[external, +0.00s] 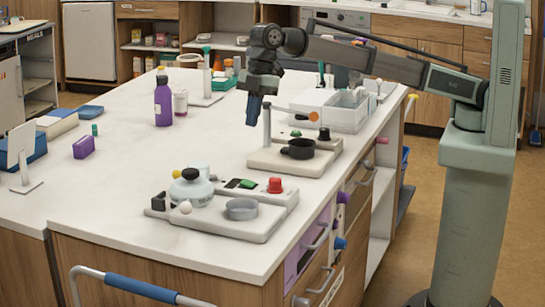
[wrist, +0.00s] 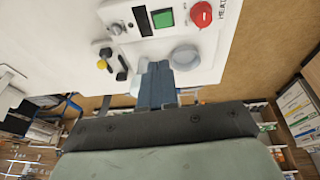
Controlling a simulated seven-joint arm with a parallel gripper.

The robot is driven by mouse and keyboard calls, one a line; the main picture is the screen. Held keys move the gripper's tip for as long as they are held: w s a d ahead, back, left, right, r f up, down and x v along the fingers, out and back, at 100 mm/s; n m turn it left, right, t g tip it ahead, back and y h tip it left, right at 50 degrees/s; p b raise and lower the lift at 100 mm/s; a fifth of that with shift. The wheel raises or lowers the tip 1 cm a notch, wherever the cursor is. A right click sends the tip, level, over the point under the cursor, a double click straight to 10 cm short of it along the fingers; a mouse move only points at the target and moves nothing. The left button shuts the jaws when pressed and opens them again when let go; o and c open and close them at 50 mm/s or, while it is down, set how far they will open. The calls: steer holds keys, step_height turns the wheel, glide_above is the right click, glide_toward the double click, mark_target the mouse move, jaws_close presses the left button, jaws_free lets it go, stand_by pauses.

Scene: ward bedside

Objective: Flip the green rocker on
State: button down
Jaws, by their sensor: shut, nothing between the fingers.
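The green rocker (external: 247,184) sits on the raised white panel of the front unit (external: 262,231), between a dark window and a red knob (external: 275,185). In the wrist view the rocker shows as a green square (wrist: 162,17) near the top edge, beside the red knob (wrist: 201,14). Its tilt is too small to tell. My gripper (external: 252,122) points down above the table, behind the front unit and apart from the rocker. In the wrist view its blue fingers (wrist: 157,68) are together and empty, below the rocker in the picture.
A pale kettle (external: 192,190) and a grey dish (external: 241,208) stand on the front unit. A second unit with a black pan (external: 299,149) and a post lies to the right of my gripper. A purple bottle (external: 163,102) stands farther left.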

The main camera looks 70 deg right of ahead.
glide_above(242, 181)
steer(key=f, duration=1.1)
steer(key=shift+s+d+f, duration=0.25)
steer(key=shift+d+f, duration=0.05)
steer(key=shift+d, duration=0.05)
steer(key=shift+w+f, duration=0.15)
steer(key=shift+f, duration=0.75)
steer(key=shift+w+f+g, duration=0.3)
steer(key=shift+f+g, duration=0.05)
steer(key=shift+g, duration=0.05)
steer(key=shift+s, duration=0.15)
steer(key=shift+s+r, duration=0.3)
steer(key=shift+s, duration=0.45)
